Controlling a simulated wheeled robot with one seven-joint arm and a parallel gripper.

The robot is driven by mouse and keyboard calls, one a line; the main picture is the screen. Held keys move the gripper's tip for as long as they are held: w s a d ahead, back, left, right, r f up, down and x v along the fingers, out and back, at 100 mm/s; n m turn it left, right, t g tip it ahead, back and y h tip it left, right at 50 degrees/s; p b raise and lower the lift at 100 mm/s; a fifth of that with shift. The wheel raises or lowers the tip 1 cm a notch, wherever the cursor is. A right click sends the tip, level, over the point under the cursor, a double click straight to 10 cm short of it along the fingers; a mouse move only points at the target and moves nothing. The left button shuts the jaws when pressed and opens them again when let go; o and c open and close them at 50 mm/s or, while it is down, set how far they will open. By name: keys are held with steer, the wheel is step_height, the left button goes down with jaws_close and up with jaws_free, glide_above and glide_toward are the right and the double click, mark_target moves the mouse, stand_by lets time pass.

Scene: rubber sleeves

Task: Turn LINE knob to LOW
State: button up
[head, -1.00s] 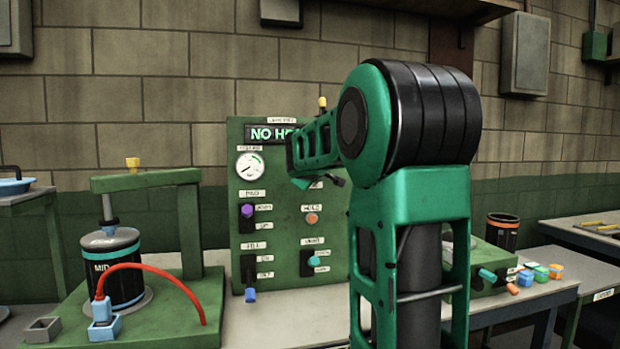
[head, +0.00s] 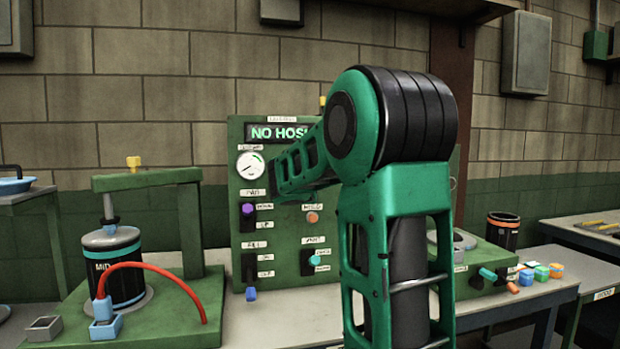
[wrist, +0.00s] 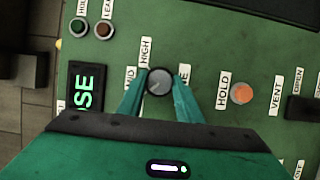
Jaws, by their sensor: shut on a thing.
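The LINE knob (wrist: 159,82) is a small round dark knob with a grey face on the green panel, seen in the wrist view. Labels MID (wrist: 131,79) and HIGH (wrist: 146,51) stand beside it, and a partly covered label ending in NE (wrist: 184,75) is to its right. No LOW label shows. My gripper (wrist: 160,88) is shut on the knob, one green finger at each side. I cannot tell clearly which label the knob points to. In the head view my arm hides the knob and the fingertips.
The green panel (head: 284,224) carries a display (head: 276,133) reading NO HOS, a gauge (head: 250,165), an orange HOLD button (head: 312,217) and several switches. A press with a black MID canister (head: 113,268) stands at left. Small coloured blocks (head: 541,273) lie at right.

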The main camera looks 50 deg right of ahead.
steer(key=shift+w+a+f, duration=0.25)
steer(key=o, duration=1)
steer(key=shift+c, duration=0.2)
steer(key=shift+o, duration=0.3)
steer(key=shift+s+d+r, duration=0.1)
steer(key=shift+d, duration=0.05)
steer(key=v, duration=1)
steer(key=shift+s+a, duration=0.15)
steer(key=shift+a, duration=0.2)
